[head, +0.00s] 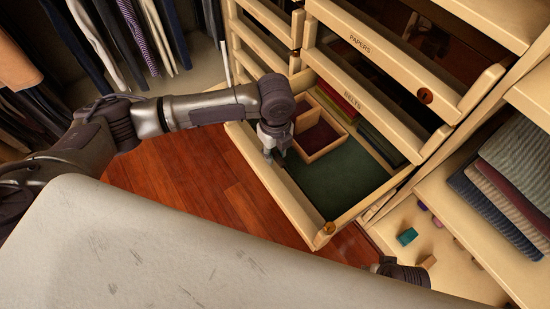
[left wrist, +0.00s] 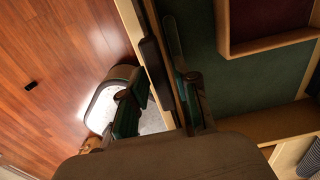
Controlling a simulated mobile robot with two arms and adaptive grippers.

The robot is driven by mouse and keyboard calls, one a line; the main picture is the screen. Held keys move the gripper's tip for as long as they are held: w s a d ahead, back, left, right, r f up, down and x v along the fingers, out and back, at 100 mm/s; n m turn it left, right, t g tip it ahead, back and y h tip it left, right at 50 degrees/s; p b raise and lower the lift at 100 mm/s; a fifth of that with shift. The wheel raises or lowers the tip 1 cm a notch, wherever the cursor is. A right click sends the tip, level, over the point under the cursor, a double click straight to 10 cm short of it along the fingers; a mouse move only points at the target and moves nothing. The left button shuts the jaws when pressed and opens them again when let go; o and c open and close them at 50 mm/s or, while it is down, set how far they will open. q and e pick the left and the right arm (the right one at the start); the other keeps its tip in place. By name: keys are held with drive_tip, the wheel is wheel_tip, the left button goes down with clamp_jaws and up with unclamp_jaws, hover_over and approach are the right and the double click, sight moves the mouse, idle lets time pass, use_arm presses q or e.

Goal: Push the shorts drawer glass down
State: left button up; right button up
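The label SHORTS is not readable in either view. An open drawer (head: 318,239) with a green felt bottom and a wooden divider box (head: 322,148) stands low in the wardrobe. It also shows in the left wrist view (left wrist: 262,84). No glass pane is clearly seen on it. My left gripper (head: 272,153) is at this drawer's front wall. In the left wrist view its fingers (left wrist: 158,88) are spread, one on each side of the wall; whether they touch it is unclear. My right gripper is not seen; only a dark part of mine shows at the lower right.
Drawers labelled PAPERS (head: 385,55) and BELTS (head: 375,108) stick out above the open drawer. Folded clothes (head: 505,180) lie on a shelf at right. Small coloured items (head: 407,236) lie in a compartment below. Clothes hang at upper left.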

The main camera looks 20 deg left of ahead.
use_arm(q)
wheel_tip(320, 180, up, 8)
drive_tip(key=shift+f, duration=0.2)
idle(0.4)
